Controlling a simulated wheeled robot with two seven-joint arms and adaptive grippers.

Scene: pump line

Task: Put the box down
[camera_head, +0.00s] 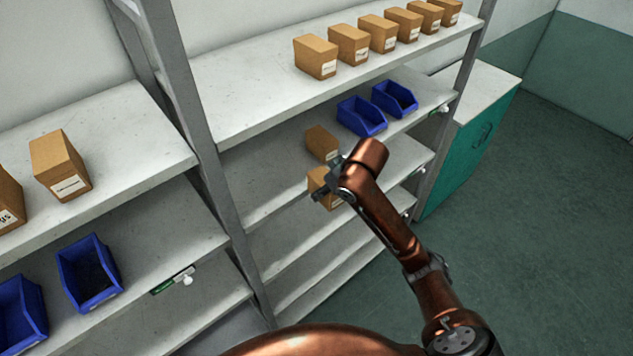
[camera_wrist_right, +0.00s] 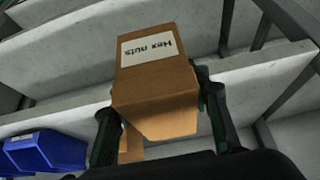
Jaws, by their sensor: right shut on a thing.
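My right gripper (camera_head: 330,183) is shut on a brown cardboard box (camera_head: 322,194), which sits partly hidden behind the gripper in the head view. In the right wrist view the box (camera_wrist_right: 155,85) is between the two fingers of the gripper (camera_wrist_right: 165,135), and its white label reads "Hex nuts". The held box is by the front of the middle shelf (camera_head: 262,172); I cannot tell whether it touches the shelf. My left gripper is not in view.
Another brown box (camera_head: 322,143) stands on the middle shelf just behind the held one. Two blue bins (camera_head: 361,117) (camera_head: 395,98) stand to its right. Several boxes (camera_head: 316,58) line the upper shelf. The middle shelf is bare to the left. A grey upright (camera_head: 186,95) stands further left.

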